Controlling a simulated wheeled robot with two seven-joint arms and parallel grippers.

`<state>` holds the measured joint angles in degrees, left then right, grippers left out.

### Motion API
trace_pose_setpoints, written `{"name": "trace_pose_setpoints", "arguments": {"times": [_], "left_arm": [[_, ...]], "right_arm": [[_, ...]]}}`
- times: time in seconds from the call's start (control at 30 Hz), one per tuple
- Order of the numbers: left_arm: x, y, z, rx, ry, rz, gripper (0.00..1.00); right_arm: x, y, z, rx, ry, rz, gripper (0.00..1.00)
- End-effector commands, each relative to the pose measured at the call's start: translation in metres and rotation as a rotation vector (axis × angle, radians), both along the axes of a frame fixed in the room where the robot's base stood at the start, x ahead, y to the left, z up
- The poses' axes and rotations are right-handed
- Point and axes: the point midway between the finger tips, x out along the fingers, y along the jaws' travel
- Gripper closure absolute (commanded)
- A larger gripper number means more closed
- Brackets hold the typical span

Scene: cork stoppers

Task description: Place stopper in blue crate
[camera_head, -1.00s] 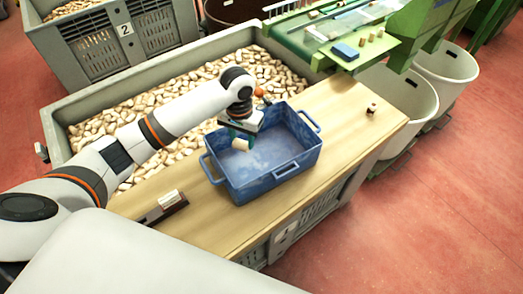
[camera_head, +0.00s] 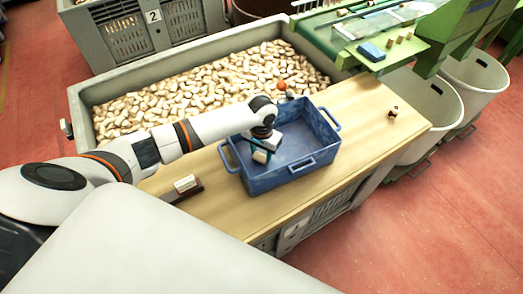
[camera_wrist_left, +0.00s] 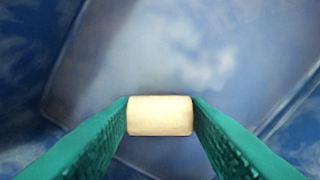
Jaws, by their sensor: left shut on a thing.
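The blue crate (camera_head: 290,165) stands on the wooden table and its inside looks empty. My left gripper (camera_head: 258,158) is over the left part of the crate, inside its outline. It is shut on a pale cork stopper (camera_head: 261,156). In the left wrist view the stopper (camera_wrist_left: 160,115) lies crosswise between the two green fingers (camera_wrist_left: 160,118), with the blurred blue crate floor (camera_wrist_left: 180,50) below it. The stopper is held above that floor; the exact height is hard to tell. My right gripper does not show.
A large grey bin (camera_head: 88,97) full of corks lies behind the wooden table (camera_head: 360,140). A small dark-and-white object (camera_head: 393,112) and a dark holder with a pale block (camera_head: 187,187) sit on the table. A green machine (camera_head: 350,50) and white barrels (camera_head: 425,100) stand at right.

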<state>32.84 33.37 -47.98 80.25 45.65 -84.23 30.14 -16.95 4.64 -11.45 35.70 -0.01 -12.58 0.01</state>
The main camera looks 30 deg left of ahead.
Motion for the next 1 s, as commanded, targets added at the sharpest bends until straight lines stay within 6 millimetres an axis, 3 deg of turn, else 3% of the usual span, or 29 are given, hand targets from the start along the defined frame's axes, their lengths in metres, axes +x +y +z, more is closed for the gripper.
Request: {"name": "trace_pose_setpoints", "arguments": {"times": [0.23, 0.27, 0.4, 0.77, 1.0], "left_arm": [[0.000, 0.000, -0.003, 0.000, 0.001, 0.001, 0.79], [0.000, 0.000, -0.003, 0.000, 0.000, 0.001, 0.55], [0.000, 0.000, -0.002, 0.000, 0.000, 0.001, 0.36], [0.000, 0.000, 0.005, -0.001, -0.001, 0.000, 0.36], [0.001, 0.000, 0.049, -0.002, -0.005, 0.000, 0.36]], "right_arm": [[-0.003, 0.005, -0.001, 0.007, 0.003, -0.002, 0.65], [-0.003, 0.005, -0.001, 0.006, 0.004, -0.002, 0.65], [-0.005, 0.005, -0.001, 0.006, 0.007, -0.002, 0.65], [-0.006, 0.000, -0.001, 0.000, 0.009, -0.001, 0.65], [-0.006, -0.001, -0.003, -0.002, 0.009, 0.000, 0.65]]}}
